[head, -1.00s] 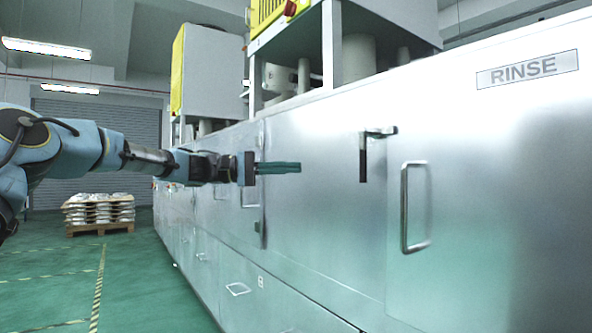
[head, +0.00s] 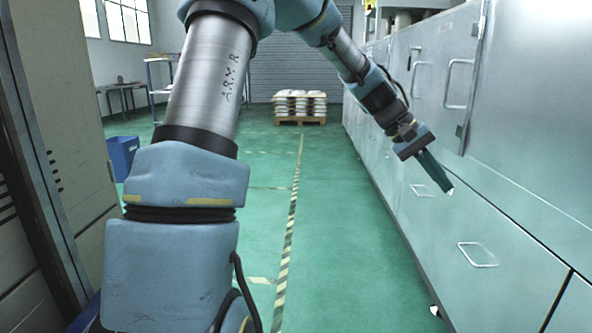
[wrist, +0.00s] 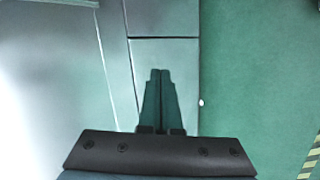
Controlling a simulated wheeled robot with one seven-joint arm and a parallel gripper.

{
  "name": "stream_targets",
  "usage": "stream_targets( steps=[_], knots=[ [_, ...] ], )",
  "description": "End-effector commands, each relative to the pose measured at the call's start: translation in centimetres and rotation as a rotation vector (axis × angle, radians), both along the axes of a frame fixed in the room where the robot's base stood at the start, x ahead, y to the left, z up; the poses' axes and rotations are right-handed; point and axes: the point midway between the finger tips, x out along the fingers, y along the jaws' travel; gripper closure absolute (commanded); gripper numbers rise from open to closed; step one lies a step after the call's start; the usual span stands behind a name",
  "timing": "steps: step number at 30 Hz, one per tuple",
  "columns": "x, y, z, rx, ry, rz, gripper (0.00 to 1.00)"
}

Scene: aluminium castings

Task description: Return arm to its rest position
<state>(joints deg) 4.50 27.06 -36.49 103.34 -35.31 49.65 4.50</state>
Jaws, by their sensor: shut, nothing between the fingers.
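My gripper (head: 448,188) hangs at the end of my blue arm, right of centre in the head view, pointing down and to the right. Its dark green fingers are together with nothing between them. In the wrist view my gripper (wrist: 160,75) also shows shut, its fingers side by side over the cabinet front and lower panels. In the head view the gripper appears in front of the metal cabinet row; whether it touches the cabinet cannot be told. The upper part of my arm fills the left centre of the head view.
A long metal cabinet row (head: 520,200) with handles runs along the right. A loaded pallet (head: 300,120) stands far back. A blue bin (head: 123,157) and a grey cabinet (head: 60,130) are at left. The green floor (head: 335,240) between is clear, with a striped line.

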Motion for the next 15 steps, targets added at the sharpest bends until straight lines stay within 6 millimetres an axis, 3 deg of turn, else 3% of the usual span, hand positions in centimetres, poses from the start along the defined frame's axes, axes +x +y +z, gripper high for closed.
stream_targets(
  steps=[1,3,6,9,15],
  knots=[
    [0.3,3.2,-2.0,0.083,-0.046,0.029,1.00],
    [0.7,7.8,-4.4,0.188,-0.103,0.067,1.00],
    [0.8,14.6,-6.9,0.325,-0.177,0.120,1.00],
    [0.2,21.0,-8.6,0.440,-0.237,0.165,1.00],
    [-2.4,30.6,-10.2,0.591,-0.310,0.227,1.00]
  ],
)
